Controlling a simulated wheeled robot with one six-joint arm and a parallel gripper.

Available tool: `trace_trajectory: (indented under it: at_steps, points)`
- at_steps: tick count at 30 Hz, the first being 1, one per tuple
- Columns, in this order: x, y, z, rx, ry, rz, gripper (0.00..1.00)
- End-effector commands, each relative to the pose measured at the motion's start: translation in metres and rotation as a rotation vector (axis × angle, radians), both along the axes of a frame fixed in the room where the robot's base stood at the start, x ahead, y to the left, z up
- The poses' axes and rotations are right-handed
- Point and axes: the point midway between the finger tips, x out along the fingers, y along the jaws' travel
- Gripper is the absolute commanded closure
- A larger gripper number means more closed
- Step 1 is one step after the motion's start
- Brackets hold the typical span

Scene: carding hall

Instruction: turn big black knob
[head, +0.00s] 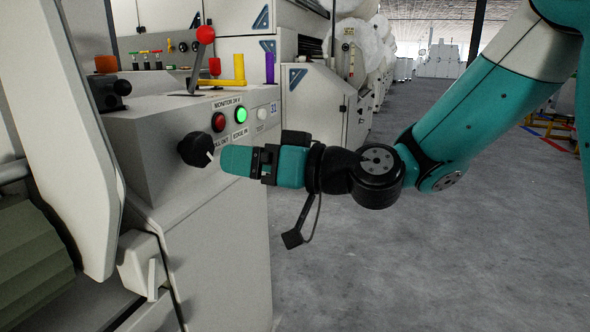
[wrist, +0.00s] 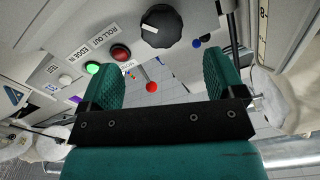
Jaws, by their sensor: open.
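The big black knob (head: 196,149) with a white pointer line sits on the front panel of the grey machine. In the head view the line slants down to the right. The knob also shows at the top middle of the wrist view (wrist: 162,26), beyond the fingertips. My gripper (head: 226,160) points at the panel just right of the knob, its fingers apart. In the wrist view my gripper's two green fingers (wrist: 165,75) stand wide apart with nothing between them, and the knob lies ahead of the gap. A small space seems to remain between fingers and knob.
A red button (head: 219,122), a lit green button (head: 241,115) and a white button (head: 261,113) sit right of the knob. A red-balled lever (head: 205,35) and a yellow handle (head: 238,70) stand above.

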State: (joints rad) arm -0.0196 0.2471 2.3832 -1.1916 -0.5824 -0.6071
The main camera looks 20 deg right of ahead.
Motion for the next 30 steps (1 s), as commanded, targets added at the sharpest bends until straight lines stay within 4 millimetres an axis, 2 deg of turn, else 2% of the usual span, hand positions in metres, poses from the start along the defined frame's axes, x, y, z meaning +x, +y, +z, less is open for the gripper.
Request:
trace_trajectory:
  at_steps: [1, 3, 10, 26, 30]
  points:
    - [-0.007, -0.013, -0.002, 0.002, 0.000, -0.009, 0.12]
    - [-0.017, -0.025, -0.002, 0.001, 0.001, -0.009, 0.12]
    - [-0.038, -0.051, -0.001, 0.001, 0.000, -0.004, 0.12]
    - [-0.044, -0.056, 0.000, 0.000, -0.002, 0.001, 0.12]
    - [-0.052, -0.047, -0.001, -0.031, 0.021, 0.042, 0.12]
